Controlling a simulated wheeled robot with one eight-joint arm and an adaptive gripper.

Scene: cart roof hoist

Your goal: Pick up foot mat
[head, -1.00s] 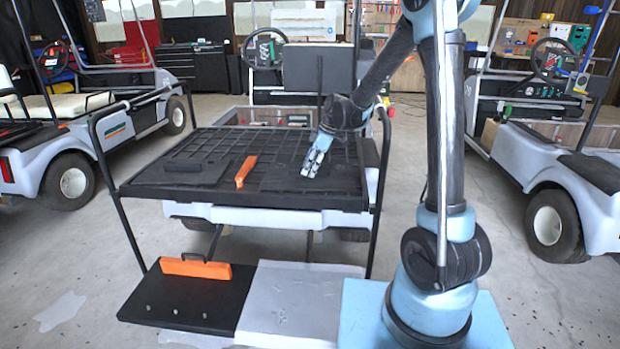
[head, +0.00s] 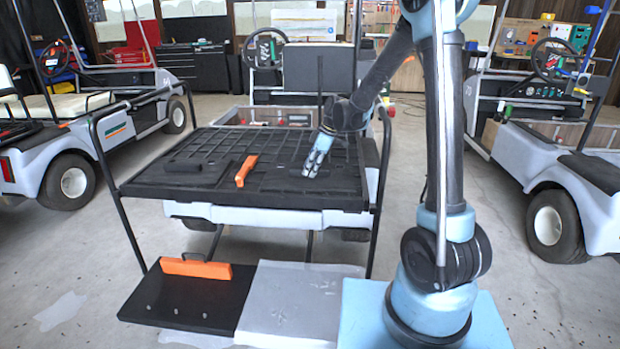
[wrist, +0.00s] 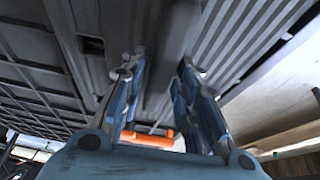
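Two dark foot mats lie flat on the black gridded cart bed in the head view: a left mat (head: 197,174) with a raised bar, and a right mat (head: 290,187) beneath my gripper (head: 312,170). In the wrist view, my gripper (wrist: 160,75) points down at the ribbed mat (wrist: 228,35). Its two fingers are apart, on either side of the mat's raised dark bar (wrist: 170,45). I cannot tell whether the fingers touch the bar. The mat still appears to lie on the bed. My gripper hides part of it.
An orange bar (head: 246,170) lies between the mats. Black tubes (head: 122,190) rise beside the bed. A low black platform (head: 185,302) with an orange-handled piece (head: 196,267) and a grey panel (head: 300,295) are in front. Other carts (head: 555,190) stand at both sides.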

